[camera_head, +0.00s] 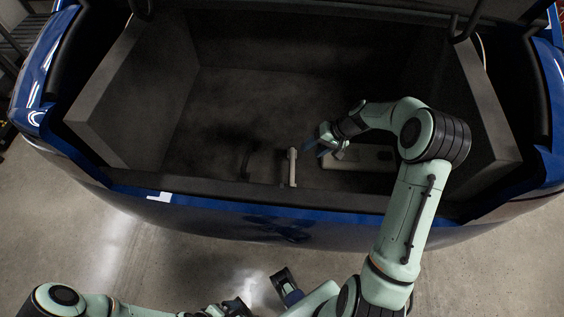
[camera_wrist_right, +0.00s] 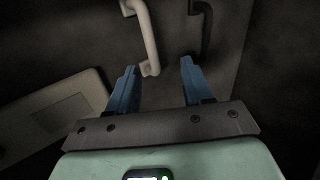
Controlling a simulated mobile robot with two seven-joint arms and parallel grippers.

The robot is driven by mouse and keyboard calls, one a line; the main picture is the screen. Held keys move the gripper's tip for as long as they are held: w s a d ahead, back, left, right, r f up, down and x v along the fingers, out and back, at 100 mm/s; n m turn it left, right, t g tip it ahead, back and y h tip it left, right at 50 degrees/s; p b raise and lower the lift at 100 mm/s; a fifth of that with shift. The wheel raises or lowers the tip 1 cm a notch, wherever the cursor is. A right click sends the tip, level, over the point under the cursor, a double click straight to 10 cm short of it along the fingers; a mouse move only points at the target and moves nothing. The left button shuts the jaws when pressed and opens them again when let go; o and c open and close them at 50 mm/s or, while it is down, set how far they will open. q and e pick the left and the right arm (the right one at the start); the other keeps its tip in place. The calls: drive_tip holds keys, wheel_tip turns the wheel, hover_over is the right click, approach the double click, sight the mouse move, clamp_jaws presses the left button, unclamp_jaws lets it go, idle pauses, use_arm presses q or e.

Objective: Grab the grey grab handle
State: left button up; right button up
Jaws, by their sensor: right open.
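The grey grab handle (camera_head: 292,167) is a pale bar standing out inside the open car trunk, near its front edge. It also shows in the right wrist view (camera_wrist_right: 150,38), with its lower end appearing between the fingertips. My right gripper (camera_head: 317,146) is open and empty, just right of the handle in the head view. In the right wrist view its blue fingers (camera_wrist_right: 159,66) are spread apart, and no contact with the handle shows. My left gripper (camera_head: 287,285) is low in the head view, outside the trunk; its jaws are unclear.
A dark handle (camera_head: 246,164) stands left of the grey one and also shows in the right wrist view (camera_wrist_right: 206,22). A pale flat panel (camera_head: 368,158) lies to the right, partly under my right arm. The trunk's blue front edge (camera_head: 200,201) runs below. The trunk floor behind is clear.

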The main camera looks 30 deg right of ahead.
sight(292, 171)
drive_tip(key=shift+s+d+f+b+x, duration=0.2)
drive_tip(key=shift+s+b+x, duration=0.25)
drive_tip(key=shift+x, duration=2.15)
drive_tip(key=shift+s+d+f+b+x, duration=0.2)
drive_tip(key=shift+b+x, duration=0.4)
drive_tip(key=shift+x, duration=2.05)
drive_tip(key=shift+s+d+f+b+x, duration=0.1)
drive_tip(key=shift+s+f+b+x, duration=0.35)
drive_tip(key=shift+x, duration=2.15)
use_arm(q)
drive_tip(key=f, duration=0.3)
drive_tip(key=shift+s+f, duration=0.2)
drive_tip(key=shift+f, duration=0.2)
use_arm(e)
drive_tip(key=shift+w+r, duration=0.1)
drive_tip(key=shift+r, duration=0.1)
drive_tip(key=shift+c, duration=0.3)
clamp_jaws()
